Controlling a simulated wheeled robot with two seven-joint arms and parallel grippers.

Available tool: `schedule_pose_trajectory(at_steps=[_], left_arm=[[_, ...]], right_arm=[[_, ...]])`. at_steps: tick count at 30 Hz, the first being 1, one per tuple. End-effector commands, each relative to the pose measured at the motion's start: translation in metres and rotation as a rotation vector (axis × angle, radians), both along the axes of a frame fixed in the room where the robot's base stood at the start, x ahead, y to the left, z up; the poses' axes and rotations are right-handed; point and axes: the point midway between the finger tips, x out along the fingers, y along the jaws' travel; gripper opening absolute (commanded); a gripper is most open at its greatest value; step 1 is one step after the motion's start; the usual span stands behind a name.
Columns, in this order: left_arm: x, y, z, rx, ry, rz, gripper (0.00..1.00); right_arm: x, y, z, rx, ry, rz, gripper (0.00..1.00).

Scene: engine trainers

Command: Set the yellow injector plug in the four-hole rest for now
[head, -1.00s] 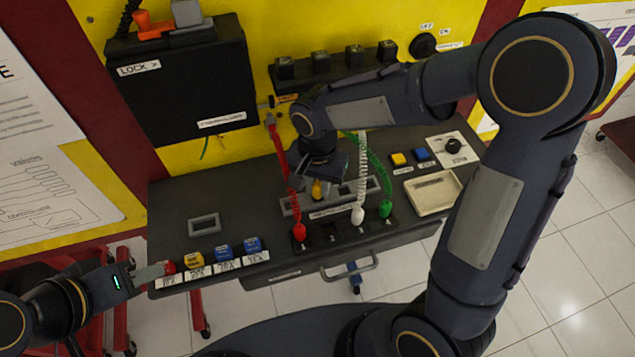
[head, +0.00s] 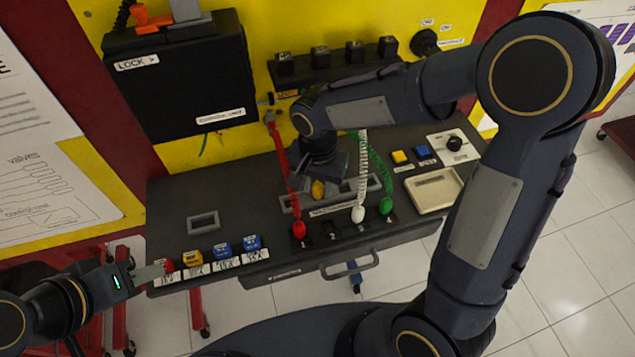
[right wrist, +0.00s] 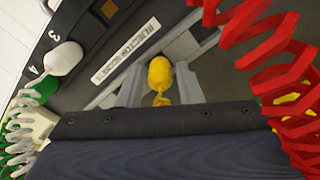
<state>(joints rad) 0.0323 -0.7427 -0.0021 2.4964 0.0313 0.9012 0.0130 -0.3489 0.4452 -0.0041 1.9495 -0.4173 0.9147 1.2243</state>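The yellow injector plug (head: 318,188) is below my right gripper (head: 320,178), behind the four-hole rest (head: 331,231). In the right wrist view the yellow plug (right wrist: 160,74) sits between the grey fingers of my right gripper (right wrist: 161,82), which look closed on its sides. Its height above the bench is unclear. The rest holds a red plug (head: 299,230) in hole 1, a white plug (head: 358,214) in hole 3 and a green plug (head: 386,206) in hole 4. Hole 2 looks empty. My left gripper (head: 152,273) is at the bench's left front corner, by a red button; its opening is unclear.
Coiled red (head: 281,160), white (head: 363,170) and green cables hang close around my right gripper. A grey rectangular frame (head: 374,183) lies behind the rest. Labelled blocks (head: 222,250) line the front left edge. A cream tray (head: 434,191) is at the right.

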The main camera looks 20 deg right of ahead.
Motion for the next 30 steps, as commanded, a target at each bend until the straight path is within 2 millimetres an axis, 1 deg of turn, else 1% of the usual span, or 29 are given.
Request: schedule_pose_trajectory(at_steps=[21, 30], left_arm=[[0.000, 0.000, 0.041, 0.000, 0.000, 0.000, 0.36], [0.000, 0.000, 0.040, 0.000, 0.000, 0.000, 0.36]], right_arm=[[0.000, 0.000, 0.054, 0.000, 0.000, -0.001, 0.32], [0.000, 0.000, 0.055, 0.000, 0.000, -0.001, 0.32]])
